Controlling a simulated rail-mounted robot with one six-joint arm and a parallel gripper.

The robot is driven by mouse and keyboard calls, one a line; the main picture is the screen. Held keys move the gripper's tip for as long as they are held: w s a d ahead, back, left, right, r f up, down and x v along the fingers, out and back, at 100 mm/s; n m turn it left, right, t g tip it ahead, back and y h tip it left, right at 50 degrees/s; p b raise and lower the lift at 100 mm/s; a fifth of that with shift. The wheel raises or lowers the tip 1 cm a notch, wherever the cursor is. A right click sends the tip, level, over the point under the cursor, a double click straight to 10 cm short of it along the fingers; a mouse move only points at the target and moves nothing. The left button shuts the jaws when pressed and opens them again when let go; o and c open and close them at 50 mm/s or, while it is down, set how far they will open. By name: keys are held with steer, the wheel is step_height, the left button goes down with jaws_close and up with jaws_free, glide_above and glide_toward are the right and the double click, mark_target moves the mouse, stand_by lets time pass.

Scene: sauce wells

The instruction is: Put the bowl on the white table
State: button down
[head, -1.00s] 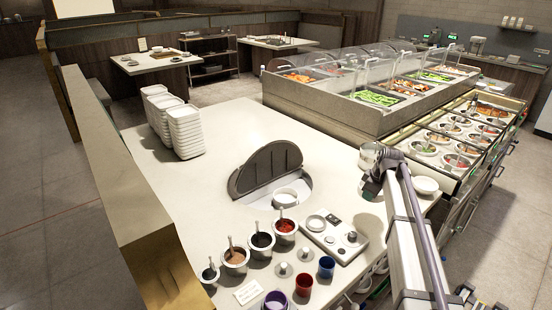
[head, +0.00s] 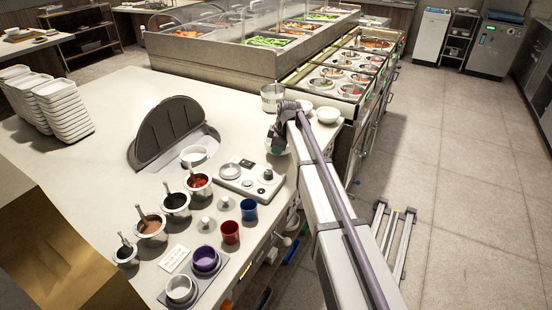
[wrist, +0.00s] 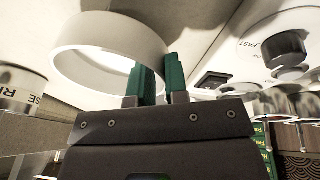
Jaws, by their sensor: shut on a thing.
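A white bowl (wrist: 97,52) is in the upper left of the wrist view, seen from close up as a tilted ring. My gripper (wrist: 161,78) has green fingers shut on the bowl's wall at its right side. In the head view my arm's end hangs by the counter's right edge, near the control panel. The fingers and the held bowl are not clear there. The white table (head: 105,100) is the broad pale counter top at the left and middle, with much bare surface.
Two white bowls (head: 328,115) and a metal pot (head: 272,97) stand behind my arm. A control panel (head: 250,178), sauce pots (head: 198,184), coloured cups (head: 230,232) and an open dark lid (head: 165,128) occupy the counter. Stacked white trays (head: 62,108) stand left.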

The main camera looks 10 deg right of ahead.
step_height(320, 180, down, 3)
steer(key=shift+r+b, duration=0.15)
steer(key=shift+b, duration=0.35)
steer(key=shift+r+p, duration=0.3)
steer(key=shift+r, duration=0.05)
steer(key=shift+f, duration=0.3)
steer(key=c, duration=1.1)
jaws_free()
steer(key=shift+r, duration=0.1)
steer(key=p+v, duration=1.1)
steer(key=v, duration=0.1)
steer(key=s+m, duration=0.4)
steer(key=s, duration=0.7)
steer(key=s+m+g+h, duration=0.1)
steer(key=s+m, duration=0.4)
steer(key=s, duration=0.6)
steer(key=s+m+g+h, duration=0.1)
steer(key=s+m, duration=0.3)
steer(key=s, duration=0.7)
steer(key=shift+s+a+f+m, duration=0.15)
steer(key=shift+a+f+m, duration=0.15)
steer(key=shift+a, duration=0.1)
